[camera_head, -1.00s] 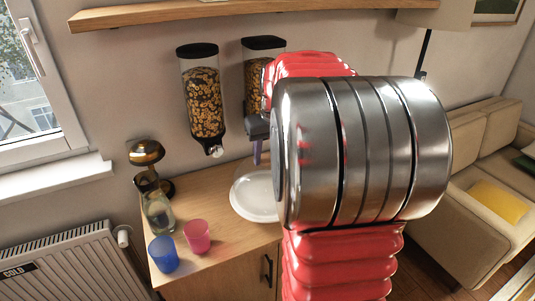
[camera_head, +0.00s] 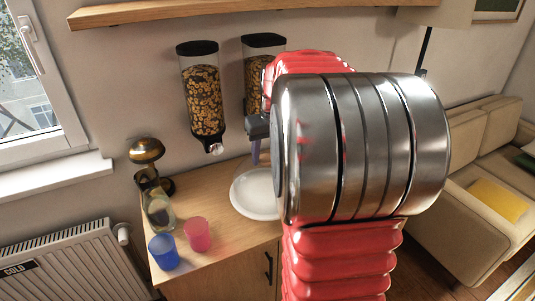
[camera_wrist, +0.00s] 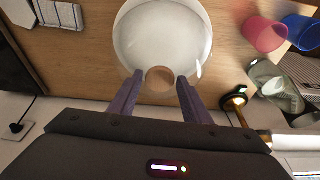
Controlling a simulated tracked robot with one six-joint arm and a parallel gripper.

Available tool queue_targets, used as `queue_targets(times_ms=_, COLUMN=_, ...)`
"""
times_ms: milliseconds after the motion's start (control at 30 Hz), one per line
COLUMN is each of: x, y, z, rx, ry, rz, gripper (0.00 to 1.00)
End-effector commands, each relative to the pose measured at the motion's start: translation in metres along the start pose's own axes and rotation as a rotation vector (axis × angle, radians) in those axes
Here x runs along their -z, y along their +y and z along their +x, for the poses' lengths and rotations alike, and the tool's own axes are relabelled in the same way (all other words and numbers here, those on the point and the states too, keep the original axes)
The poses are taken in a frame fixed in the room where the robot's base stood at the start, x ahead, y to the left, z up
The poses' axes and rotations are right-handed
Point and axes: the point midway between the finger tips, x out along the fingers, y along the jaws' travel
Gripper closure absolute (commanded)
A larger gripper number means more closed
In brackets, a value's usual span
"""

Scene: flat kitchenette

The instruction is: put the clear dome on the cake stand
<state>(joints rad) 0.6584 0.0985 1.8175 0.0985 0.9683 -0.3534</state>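A round white disc, apparently the cake stand top (camera_head: 252,207), sits on the wooden counter in the head view, partly hidden by my arm. In the wrist view the white disc (camera_wrist: 165,25) lies just beyond my fingertips. A small round wood-coloured piece, which looks like the knob of the clear dome (camera_wrist: 160,80), lies between the fingertips. A faint glint beside the disc may be its glass, but the dome's outline is not clear. My gripper (camera_wrist: 160,77) has its purple fingers apart on either side of this knob. I cannot tell whether they touch it.
A pink cup (camera_head: 198,235), a blue cup (camera_head: 163,252) and a glass bottle (camera_head: 160,212) stand at the counter's left. A brass lamp-like object (camera_head: 146,151) is behind them. Two cereal dispensers (camera_head: 203,100) hang on the wall close to my gripper.

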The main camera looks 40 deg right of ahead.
Motion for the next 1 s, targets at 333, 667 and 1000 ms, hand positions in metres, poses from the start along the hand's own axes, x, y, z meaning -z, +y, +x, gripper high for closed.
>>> queue_targets(times_ms=333, x=0.000, y=0.000, z=0.000, rx=0.000, ry=-0.001, rz=0.000, gripper=0.42)
queue_targets(times_ms=667, x=0.000, y=0.000, z=-0.014, rx=-0.001, ry=0.001, rz=0.001, gripper=0.42)
queue_targets(times_ms=1000, x=0.000, y=0.001, z=-0.068, rx=-0.001, ry=0.002, rz=0.001, gripper=0.42)
